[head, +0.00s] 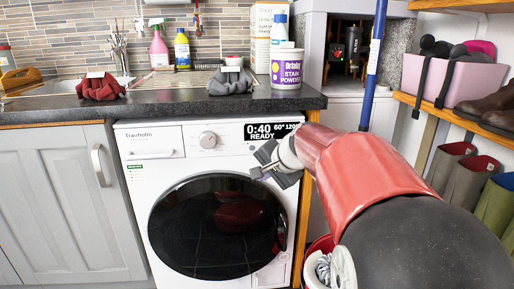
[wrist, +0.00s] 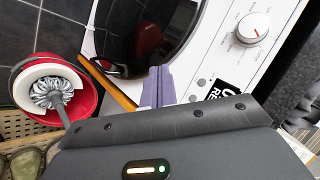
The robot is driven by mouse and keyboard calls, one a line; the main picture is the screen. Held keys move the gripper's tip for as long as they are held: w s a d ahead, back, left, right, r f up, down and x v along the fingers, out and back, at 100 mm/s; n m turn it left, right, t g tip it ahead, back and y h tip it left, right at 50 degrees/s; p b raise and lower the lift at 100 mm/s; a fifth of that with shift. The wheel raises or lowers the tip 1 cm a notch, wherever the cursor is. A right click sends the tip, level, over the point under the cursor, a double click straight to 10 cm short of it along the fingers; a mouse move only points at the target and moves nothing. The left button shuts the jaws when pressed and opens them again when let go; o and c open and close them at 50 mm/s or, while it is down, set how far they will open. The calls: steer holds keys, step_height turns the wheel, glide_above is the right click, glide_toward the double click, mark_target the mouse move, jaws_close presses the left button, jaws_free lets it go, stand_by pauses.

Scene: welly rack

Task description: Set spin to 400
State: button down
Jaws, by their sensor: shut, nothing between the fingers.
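The white washing machine (head: 180,170) stands under the dark worktop with its round black door (head: 218,228) closed. Its display (head: 272,131) reads 0:40, READY, 60° and a figure starting 120 that is cut off by my arm. A round program dial (head: 208,140) sits left of the display; in the wrist view the dial (wrist: 253,28) shows a red pointer mark. My gripper (head: 270,162) is shut and empty, in front of the panel just below the display. In the wrist view my gripper's purple-grey fingers (wrist: 158,88) lie together near small round buttons (wrist: 201,82).
A red bucket (wrist: 75,95) with a white mop or brush stands on the floor beside the machine's right side. A blue pole (head: 374,65) rises behind my arm. Boots (head: 450,165) and a pink box (head: 455,80) fill the right rack. Bottles and a tub (head: 287,68) stand on the worktop.

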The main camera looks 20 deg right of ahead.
steer(key=w+d+m, duration=0.2)
steer(key=w+d, duration=0.2)
steer(key=d, duration=0.1)
steer(key=shift+d+t+h, duration=0.2)
steer(key=shift+t+h, duration=0.1)
steer(key=shift+t, duration=0.1)
steer(key=w+d+p, duration=0.2)
steer(key=w+p, duration=0.1)
steer(key=w, duration=0.5)
steer(key=shift+w+d, duration=0.15)
steer(key=shift+d, duration=0.05)
steer(key=shift+w, duration=0.1)
stand_by(1.7)
steer(key=shift+w+d+p, duration=0.1)
steer(key=shift+w+p, duration=0.2)
steer(key=shift+w+d, duration=0.1)
steer(key=shift+w, duration=0.25)
stand_by(0.5)
stand_by(0.3)
steer(key=shift+s+a+b, duration=0.2)
steer(key=shift+s+b, duration=0.15)
steer(key=shift+s, duration=0.4)
